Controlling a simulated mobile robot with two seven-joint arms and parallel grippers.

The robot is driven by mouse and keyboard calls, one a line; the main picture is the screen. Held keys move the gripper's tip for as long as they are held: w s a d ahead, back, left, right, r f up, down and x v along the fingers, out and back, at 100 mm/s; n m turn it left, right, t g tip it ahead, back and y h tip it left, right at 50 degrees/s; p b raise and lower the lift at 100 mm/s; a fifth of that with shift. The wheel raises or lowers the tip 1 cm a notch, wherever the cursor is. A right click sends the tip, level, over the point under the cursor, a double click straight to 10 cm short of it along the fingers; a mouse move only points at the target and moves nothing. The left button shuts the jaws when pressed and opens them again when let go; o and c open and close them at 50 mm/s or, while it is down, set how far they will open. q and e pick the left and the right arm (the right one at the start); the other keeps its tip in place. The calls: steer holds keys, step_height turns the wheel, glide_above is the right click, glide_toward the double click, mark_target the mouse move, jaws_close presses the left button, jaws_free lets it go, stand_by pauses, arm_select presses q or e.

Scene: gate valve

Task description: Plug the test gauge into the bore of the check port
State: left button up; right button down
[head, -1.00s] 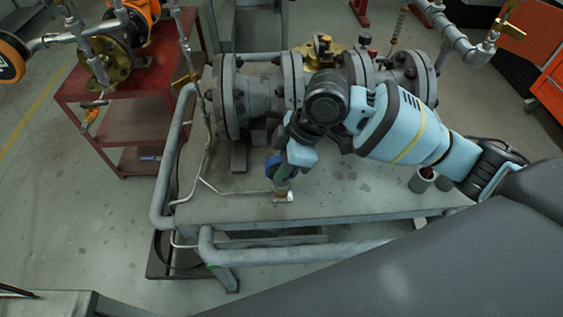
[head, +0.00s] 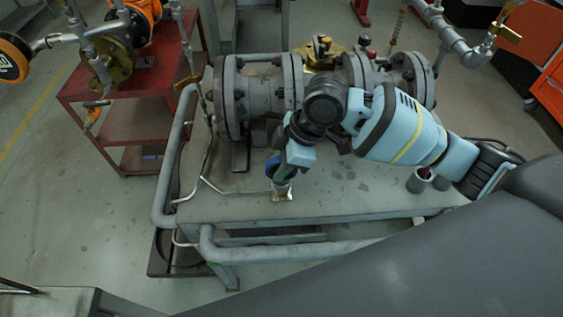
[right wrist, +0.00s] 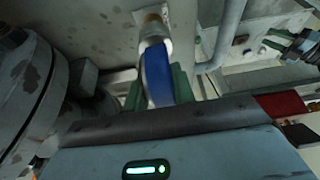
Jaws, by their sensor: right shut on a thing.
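The test gauge (head: 274,167), with a blue round body, is held in my right gripper (head: 282,166) over the front part of the bench. In the right wrist view the gauge (right wrist: 157,75) sits between green fingertips, which are shut on it. The check port (head: 283,196) stands on a small plate near the bench's front edge. The bore itself is hidden, so I cannot tell how deep the gauge sits. My left gripper is out of view.
The grey bench (head: 340,205) carries a large flanged gate valve (head: 260,95) behind my right arm. A thin pipe (head: 215,186) runs left of the port. Dark cups (head: 418,181) stand at right. A pipe rail (head: 300,252) edges the front. A red cart (head: 125,110) stands at left.

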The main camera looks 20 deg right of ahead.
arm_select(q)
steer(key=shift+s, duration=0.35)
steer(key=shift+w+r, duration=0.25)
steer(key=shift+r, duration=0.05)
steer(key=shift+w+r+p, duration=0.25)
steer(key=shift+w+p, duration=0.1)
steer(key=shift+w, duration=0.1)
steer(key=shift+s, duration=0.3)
arm_select(e)
steer(key=shift+f, duration=0.25)
stand_by(0.3)
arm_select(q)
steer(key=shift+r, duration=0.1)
arm_select(e)
steer(key=shift+f, duration=0.15)
arm_select(q)
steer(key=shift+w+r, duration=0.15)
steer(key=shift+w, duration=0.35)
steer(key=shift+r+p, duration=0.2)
steer(key=shift+p, duration=0.1)
arm_select(e)
steer(key=shift+f, duration=0.3)
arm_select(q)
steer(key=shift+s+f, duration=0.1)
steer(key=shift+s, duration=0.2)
